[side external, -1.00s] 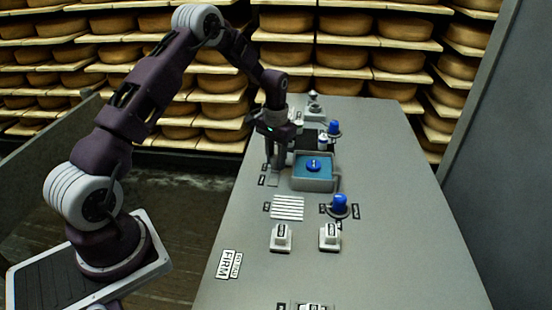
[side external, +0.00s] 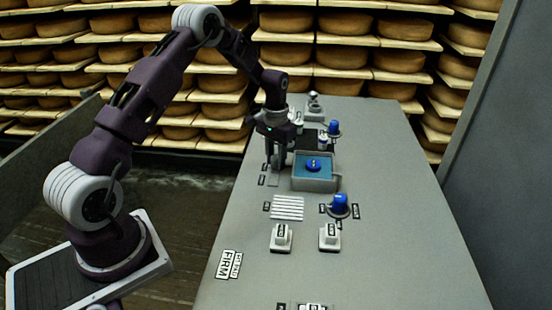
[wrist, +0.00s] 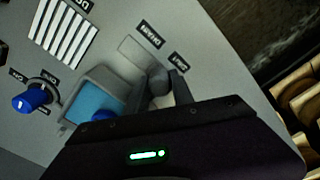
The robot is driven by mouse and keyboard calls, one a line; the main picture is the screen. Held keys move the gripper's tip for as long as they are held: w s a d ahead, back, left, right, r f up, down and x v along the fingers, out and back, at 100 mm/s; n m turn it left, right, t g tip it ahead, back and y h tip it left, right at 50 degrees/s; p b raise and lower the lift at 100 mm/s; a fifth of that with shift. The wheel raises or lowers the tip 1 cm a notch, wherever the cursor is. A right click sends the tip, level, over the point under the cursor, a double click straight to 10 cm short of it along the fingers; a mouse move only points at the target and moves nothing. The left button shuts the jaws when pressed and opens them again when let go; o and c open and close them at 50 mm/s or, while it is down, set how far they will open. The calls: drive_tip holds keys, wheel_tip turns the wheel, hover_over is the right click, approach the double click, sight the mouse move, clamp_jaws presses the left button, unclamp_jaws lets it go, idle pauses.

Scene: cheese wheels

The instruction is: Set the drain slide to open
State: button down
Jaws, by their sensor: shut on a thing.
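My gripper (side external: 277,165) points down over the left side of the grey panel, beside the blue-topped box. In the wrist view its fingers (wrist: 160,92) are closed around a rounded grey knob (wrist: 157,77), which appears to be the drain slide's handle. The knob is at one end of a pale rectangular track (wrist: 135,50), near a small dark label (wrist: 179,62) whose word I cannot read surely. A larger label, apparently DRAIN (wrist: 149,34), lies beside the track. In the side view the fingers hide the knob.
The grey box with a blue top and blue button (side external: 314,164) stands close right of my gripper. The panel's right side is clear. Cheese shelves stand behind.

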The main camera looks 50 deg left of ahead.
sight(274, 179)
drive_tip(key=shift+s+d, duration=1.6)
drive_tip(key=c, duration=1.1)
unclamp_jaws()
drive_tip(key=shift+r, duration=0.15)
wheel_tip(274, 179, up, 7)
